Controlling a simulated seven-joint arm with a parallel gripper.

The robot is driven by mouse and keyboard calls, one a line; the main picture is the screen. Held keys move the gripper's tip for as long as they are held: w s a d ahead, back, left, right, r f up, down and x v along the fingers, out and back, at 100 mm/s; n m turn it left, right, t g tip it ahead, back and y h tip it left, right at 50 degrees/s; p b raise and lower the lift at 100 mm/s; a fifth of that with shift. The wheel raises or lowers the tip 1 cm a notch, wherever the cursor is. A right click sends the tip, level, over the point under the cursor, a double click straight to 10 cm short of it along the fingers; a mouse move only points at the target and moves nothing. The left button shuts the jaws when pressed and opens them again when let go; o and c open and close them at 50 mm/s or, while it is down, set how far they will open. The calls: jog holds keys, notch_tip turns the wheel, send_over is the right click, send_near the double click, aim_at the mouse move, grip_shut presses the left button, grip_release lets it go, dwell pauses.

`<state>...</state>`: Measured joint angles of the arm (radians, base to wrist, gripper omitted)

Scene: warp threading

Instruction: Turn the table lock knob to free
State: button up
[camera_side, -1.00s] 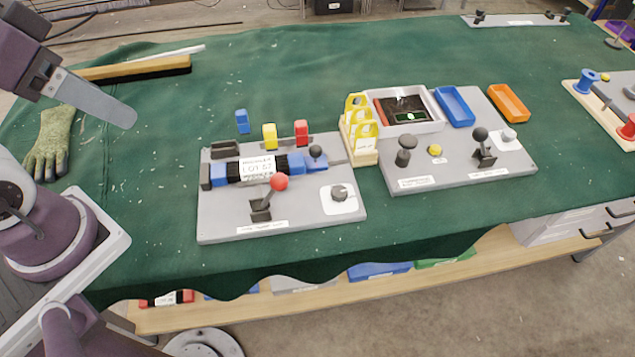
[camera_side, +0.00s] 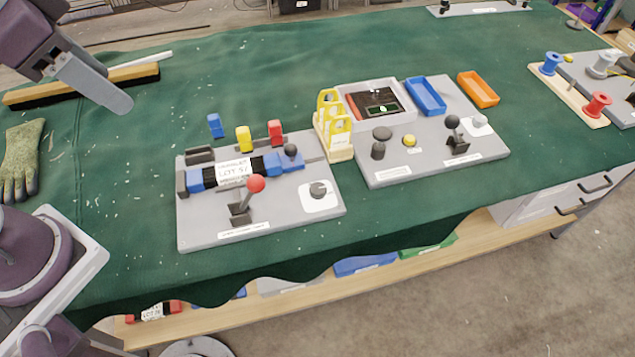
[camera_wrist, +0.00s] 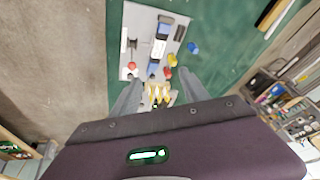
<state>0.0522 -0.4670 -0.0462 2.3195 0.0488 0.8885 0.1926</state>
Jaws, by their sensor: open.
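A dark round knob (camera_side: 318,189) sits on a white square plate at the right front of the left grey panel (camera_side: 270,222). Another small knob on a white plate (camera_side: 478,122) is at the right of the second grey panel (camera_side: 440,165). The labels are too small to read, so I cannot tell which is the table lock knob. My gripper (camera_side: 122,104) is at the upper left in the side view, apart from both panels. In the wrist view my gripper (camera_wrist: 160,78) has its fingers spread, with nothing held between them.
The left panel carries a red-ball lever (camera_side: 256,184) and a blue-black bar with a label. Yellow stands (camera_side: 332,125) stand between the panels. Blue (camera_side: 426,97) and orange (camera_side: 479,90) trays are at the back. A brush (camera_side: 85,85) and glove (camera_side: 22,160) lie left.

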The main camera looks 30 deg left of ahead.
jog(key=w+d+f+m+g, duration=0.1)
jog(key=w+d+f+m, duration=0.15)
jog(key=w, duration=0.25)
jog(key=w+d+f+m+g, duration=0.1)
jog(key=w+d+m, duration=0.2)
jog(key=w+m, duration=0.15)
jog(key=m+g, duration=0.3)
jog(key=m, duration=0.7)
send_over(318, 188)
notch_tip(318, 188, down, 20)
jog(key=shift+f, duration=0.25)
notch_tip(318, 188, down, 6)
jog(key=shift+r, duration=0.1)
jog(key=shift+f, duration=0.45)
grip_shut()
